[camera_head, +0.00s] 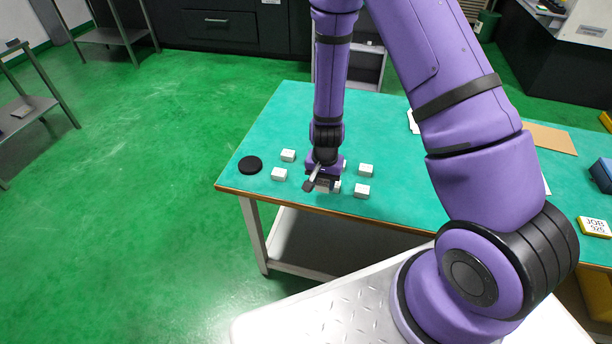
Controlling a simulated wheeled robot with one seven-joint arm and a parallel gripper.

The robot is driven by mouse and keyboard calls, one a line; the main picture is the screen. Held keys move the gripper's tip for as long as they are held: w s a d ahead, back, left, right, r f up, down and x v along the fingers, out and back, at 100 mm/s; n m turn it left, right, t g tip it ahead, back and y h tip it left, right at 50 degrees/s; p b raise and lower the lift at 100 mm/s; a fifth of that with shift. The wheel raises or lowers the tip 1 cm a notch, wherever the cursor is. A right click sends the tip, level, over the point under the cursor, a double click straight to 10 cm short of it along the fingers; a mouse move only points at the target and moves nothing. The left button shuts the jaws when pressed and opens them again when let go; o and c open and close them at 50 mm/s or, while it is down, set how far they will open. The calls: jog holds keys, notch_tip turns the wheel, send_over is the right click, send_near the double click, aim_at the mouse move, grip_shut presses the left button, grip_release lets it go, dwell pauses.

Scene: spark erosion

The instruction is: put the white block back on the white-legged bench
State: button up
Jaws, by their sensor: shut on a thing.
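The white-legged bench (300,110) has a teal top with a wooden front edge. My gripper (322,186) points down near the bench's front edge, at its left part. It is shut on a white block (335,188), which is mostly hidden by the fingers. I cannot tell whether the held block touches the bench top. Other small white blocks lie on the top: two left of my gripper (288,155) (279,174) and two right of it (366,170) (362,191).
A black round disc (250,165) lies near the bench's left corner. The teal top behind my gripper is clear. Shelving racks stand at far left.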

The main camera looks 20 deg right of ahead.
jog(key=w, duration=0.2)
jog(key=w+a, duration=0.1)
jog(key=w, duration=0.2)
jog(key=w+a, duration=0.1)
jog(key=w, duration=0.1)
jog(key=shift+w+a+f, duration=0.25)
jog(key=shift+w+f, duration=0.05)
jog(key=shift+f, duration=1.85)
jog(key=o, duration=1)
jog(key=shift+f, duration=0.1)
jog(key=shift+o, duration=0.3)
